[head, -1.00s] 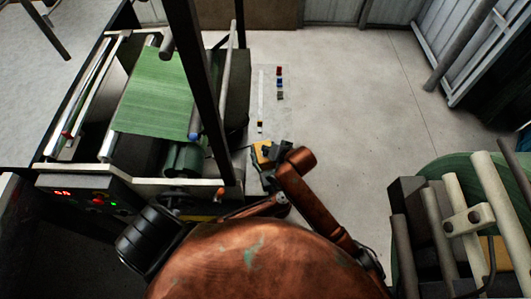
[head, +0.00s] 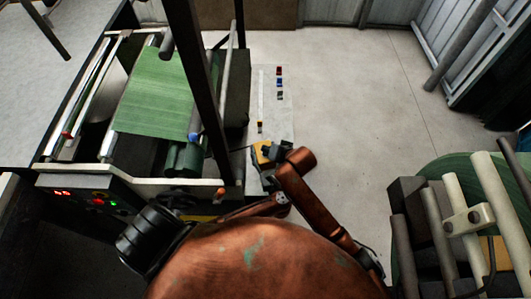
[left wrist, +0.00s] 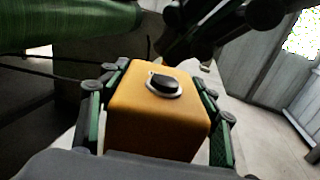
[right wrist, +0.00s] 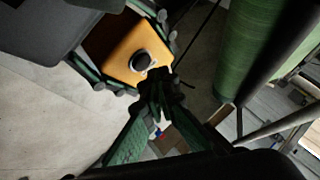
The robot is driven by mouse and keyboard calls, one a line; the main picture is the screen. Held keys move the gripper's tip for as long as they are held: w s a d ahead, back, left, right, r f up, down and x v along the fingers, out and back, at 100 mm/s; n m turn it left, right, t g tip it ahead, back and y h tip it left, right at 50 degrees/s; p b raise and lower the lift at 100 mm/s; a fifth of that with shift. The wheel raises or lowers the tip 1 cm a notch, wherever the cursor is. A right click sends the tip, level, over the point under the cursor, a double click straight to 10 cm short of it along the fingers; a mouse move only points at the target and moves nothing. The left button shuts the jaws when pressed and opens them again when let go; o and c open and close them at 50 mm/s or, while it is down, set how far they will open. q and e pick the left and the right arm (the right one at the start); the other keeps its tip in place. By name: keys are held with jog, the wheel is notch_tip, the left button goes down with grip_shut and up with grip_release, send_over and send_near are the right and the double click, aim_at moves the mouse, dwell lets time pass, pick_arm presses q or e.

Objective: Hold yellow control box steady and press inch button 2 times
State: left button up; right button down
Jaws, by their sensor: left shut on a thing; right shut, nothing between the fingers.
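The yellow control box (left wrist: 150,128) is clamped between the two green-padded fingers of my left gripper (left wrist: 160,92). Its black inch button (left wrist: 163,84), in a pale ring, faces up in the left wrist view. The box (right wrist: 128,48) and button (right wrist: 141,61) also show in the right wrist view. My right gripper (right wrist: 162,92) is shut and empty, with its fingertips close beside the button. In the left wrist view the dark right gripper (left wrist: 205,30) hangs just above and behind the box. I cannot tell whether it touches the button. In the head view the box (head: 261,154) is partly covered by the grippers.
A machine with a green web (head: 155,95) stands at the left, with a lit control panel (head: 85,200) at its near side. A pale surface with small coloured items (head: 279,82) lies beyond the box. A green roll (head: 460,165) stands at the right. The middle floor is clear.

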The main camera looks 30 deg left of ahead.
jog(key=shift+f, duration=0.2)
jog(key=shift+f, duration=0.25)
jog(key=shift+f, duration=0.45)
dwell(1.0)
jog(key=shift+r, duration=3.4)
